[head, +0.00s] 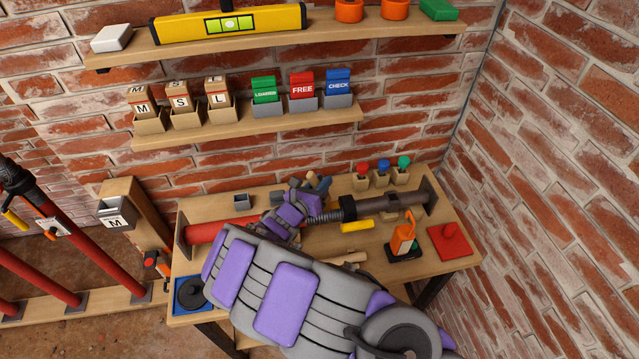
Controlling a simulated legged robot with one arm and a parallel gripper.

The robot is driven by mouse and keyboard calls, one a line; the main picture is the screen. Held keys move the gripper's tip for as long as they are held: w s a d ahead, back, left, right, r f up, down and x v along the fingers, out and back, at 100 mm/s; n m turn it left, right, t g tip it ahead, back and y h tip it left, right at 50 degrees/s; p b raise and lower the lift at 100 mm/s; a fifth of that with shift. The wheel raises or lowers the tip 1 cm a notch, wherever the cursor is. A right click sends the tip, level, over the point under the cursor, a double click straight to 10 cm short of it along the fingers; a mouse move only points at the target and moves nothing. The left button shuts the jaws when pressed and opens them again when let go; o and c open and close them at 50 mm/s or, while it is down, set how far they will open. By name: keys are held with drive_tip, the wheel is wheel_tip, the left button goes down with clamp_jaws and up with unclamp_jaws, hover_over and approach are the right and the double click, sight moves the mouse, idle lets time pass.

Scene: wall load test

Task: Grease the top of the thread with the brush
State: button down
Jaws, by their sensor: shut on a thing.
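The threaded rod (327,215) lies across the bench as part of a prop, between a red tube (207,231) and a dark collar (348,208). My gripper (314,187) is just above and behind the left part of the thread, at the end of my purple and grey arm. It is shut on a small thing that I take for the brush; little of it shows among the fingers. I cannot tell whether its bristles touch the thread. My arm hides the front of the bench and part of the red tube.
Shelves (250,128) hang behind. A brick wall closes the right.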

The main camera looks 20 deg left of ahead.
drive_tip(key=shift+r+p, duration=1.45)
drive_tip(key=shift+r, duration=1.05)
drive_tip(key=shift+r, duration=0.1)
drive_tip(key=shift+r+p, duration=1.15)
drive_tip(key=shift+r, duration=0.3)
